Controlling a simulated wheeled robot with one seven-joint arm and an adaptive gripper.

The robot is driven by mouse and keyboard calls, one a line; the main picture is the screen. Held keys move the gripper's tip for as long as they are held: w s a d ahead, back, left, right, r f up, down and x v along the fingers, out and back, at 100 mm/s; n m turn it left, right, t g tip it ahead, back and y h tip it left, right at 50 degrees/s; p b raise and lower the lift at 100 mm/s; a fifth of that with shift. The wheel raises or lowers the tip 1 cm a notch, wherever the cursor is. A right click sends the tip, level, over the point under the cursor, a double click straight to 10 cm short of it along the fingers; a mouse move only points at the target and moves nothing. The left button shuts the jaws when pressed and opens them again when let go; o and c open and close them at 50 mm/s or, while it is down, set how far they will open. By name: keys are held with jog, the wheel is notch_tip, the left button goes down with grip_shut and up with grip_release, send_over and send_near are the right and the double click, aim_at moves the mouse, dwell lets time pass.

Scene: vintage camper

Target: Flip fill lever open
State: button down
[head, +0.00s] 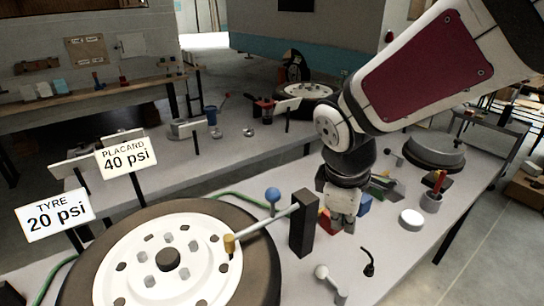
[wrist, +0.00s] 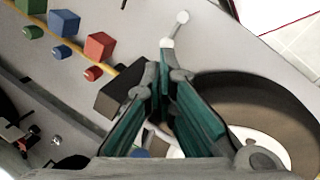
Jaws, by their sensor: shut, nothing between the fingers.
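My gripper (head: 342,222) is shut and empty, pointing down above the bench just right of a black post (head: 302,225). In the wrist view the teal fingers of my gripper (wrist: 165,78) meet. A short pale lever with a round white knob (head: 321,271) stands at the bench's near side; it appears to be the fill lever. In the wrist view a pale lever (wrist: 175,29) shows just beyond the fingertips, apart or touching I cannot tell. A blue ball knob (head: 272,194) stands behind the tyre. No label marks either lever.
A tyre (head: 260,225) on a white wheel lies left of the post. A grey rod with a brass end (head: 230,244) reaches from the post over it. Signs read TYRE 20 psi (head: 54,215) and PLACARD 40 psi (head: 127,157). Coloured blocks (wrist: 100,45) lie near my gripper.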

jog(key=w+a+f+n, duration=0.2)
jog(key=a+f+n, duration=0.1)
jog(key=f+n, duration=0.2)
jog(key=w+a+f+n+g, duration=0.1)
jog(key=w+a+f+n, duration=0.1)
jog(key=f+n, duration=0.3)
notch_tip(320, 180, down, 4)
jog(key=shift+w+a+r+g+p, duration=0.1)
jog(key=shift+w+a+g+p, duration=0.2)
jog(key=shift+a, duration=0.5)
jog(key=shift+s, duration=0.1)
jog(key=x, duration=1)
jog(key=shift+d, duration=0.15)
jog(key=shift+w+d+m+b, duration=0.2)
jog(key=shift+w+m+b, duration=0.1)
jog(key=shift+w+m, duration=0.1)
